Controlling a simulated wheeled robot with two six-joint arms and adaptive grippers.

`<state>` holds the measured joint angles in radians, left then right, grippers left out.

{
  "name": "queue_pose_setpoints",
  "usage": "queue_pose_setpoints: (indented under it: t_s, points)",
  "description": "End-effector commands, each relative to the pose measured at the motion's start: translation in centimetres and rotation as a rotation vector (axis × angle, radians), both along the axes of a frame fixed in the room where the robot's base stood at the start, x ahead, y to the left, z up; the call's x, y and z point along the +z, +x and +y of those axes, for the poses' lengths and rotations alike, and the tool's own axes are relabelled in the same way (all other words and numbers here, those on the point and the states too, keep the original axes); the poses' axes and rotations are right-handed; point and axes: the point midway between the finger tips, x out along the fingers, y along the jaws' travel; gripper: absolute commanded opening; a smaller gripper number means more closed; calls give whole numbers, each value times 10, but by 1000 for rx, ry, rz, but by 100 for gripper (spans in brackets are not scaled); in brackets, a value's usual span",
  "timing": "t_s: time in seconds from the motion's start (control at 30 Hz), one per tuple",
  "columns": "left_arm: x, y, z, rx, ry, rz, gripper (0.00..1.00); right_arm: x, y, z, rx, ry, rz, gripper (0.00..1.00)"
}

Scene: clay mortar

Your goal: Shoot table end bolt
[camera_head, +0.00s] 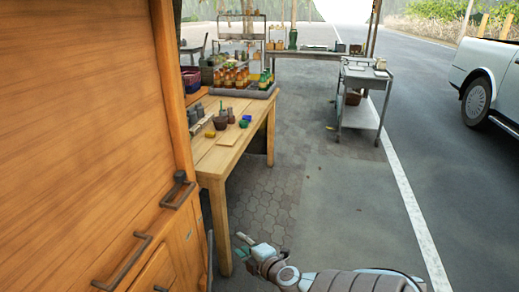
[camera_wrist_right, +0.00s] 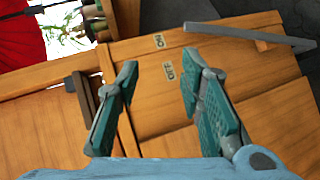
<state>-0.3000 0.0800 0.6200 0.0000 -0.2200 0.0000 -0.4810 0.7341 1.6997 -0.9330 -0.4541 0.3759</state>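My right gripper (camera_head: 242,245) is low in the head view, in front of the wooden table (camera_head: 225,155) and right of a wooden cabinet. In the right wrist view its teal-padded fingers (camera_wrist_right: 165,105) are spread apart with nothing between them. Behind them is a wooden panel (camera_wrist_right: 150,60) with two small labels. A grey metal bar (camera_wrist_right: 250,36) crosses the panel's upper right. A dark upright piece (camera_wrist_right: 84,100) shows beside the left finger, partly hidden. I cannot tell which fitting is the bolt. My left gripper is not in view.
The large wooden cabinet (camera_head: 85,110) fills the left, with a dark fitting (camera_head: 178,190) and a bar handle (camera_head: 125,262). Bottles and small items stand on the table. A grey cart (camera_head: 362,95) stands farther back. The paving right of the table is clear.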

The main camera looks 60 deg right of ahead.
Motion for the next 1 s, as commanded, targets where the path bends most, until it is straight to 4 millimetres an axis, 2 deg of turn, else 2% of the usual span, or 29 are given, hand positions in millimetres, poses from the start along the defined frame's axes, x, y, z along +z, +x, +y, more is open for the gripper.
queue_pose_setpoints:
  t_s: [0.2,0.4,1.0]
  points:
    - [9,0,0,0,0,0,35,-49,-29,-13,-111,106,98,35]
    - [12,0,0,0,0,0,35,-75,-46,-16,-166,163,146,35]
    - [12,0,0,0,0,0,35,-79,-49,-15,-173,171,152,35]
